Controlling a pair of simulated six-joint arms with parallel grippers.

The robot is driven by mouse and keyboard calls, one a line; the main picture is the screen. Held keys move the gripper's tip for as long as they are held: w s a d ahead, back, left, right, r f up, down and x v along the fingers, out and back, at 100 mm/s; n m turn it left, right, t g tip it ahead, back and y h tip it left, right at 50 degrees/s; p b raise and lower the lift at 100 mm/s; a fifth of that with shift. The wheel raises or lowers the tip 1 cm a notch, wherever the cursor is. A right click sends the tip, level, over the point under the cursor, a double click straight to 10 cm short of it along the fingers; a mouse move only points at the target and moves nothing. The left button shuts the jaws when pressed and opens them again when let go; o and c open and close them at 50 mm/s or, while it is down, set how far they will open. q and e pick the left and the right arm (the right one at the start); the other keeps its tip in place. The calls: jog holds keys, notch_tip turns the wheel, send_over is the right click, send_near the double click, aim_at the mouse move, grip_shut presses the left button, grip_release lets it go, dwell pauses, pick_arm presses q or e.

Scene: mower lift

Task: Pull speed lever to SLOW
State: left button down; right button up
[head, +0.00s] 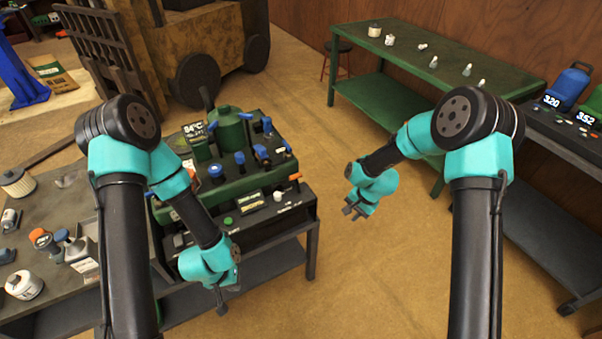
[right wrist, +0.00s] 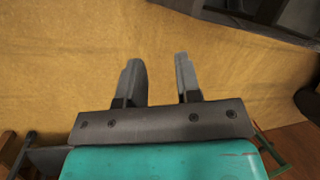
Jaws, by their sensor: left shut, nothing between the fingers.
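A green machine (head: 205,209) with blue knobs and levers stands on a dark cart left of centre. Its dark front panel carries a green button (head: 228,221), a white knob (head: 278,196) and an orange-tipped part (head: 295,177). I cannot tell which part is the speed lever; the labels are too small to read. My left gripper (head: 221,302) is shut and empty, pointing down in front of the cart, apart from the panel. My right gripper (head: 355,211) hangs over the open floor right of the cart. In the right wrist view its fingers (right wrist: 159,75) are apart with nothing between them.
A grey table (head: 70,202) with filters and small parts stands at the left. A green bench (head: 430,62) with small items stands at the back right. A dark cart (head: 565,143) with number displays is at the far right. The middle floor is clear.

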aim_at(298, 174)
jog(key=w+a+r+m, duration=0.1)
jog(key=w+a+r, duration=0.3)
jog(key=r, duration=0.3)
jog(key=w+a+r+m, duration=0.2)
jog(key=w+a+r, duration=0.2)
jog(key=r, duration=0.4)
jog(key=w+a+r+m+g, duration=0.1)
jog(key=w+a+r, duration=0.2)
jog(key=w+r, duration=0.2)
notch_tip(298, 174, up, 2)
jog(key=shift+a+r+m, duration=0.2)
jog(key=shift+a+m, duration=0.1)
jog(key=shift+a, duration=0.1)
jog(key=shift+s+f, duration=0.1)
jog(key=shift+y, duration=0.3)
jog(key=x, duration=1.7)
jog(key=shift+f, duration=0.15)
grip_shut()
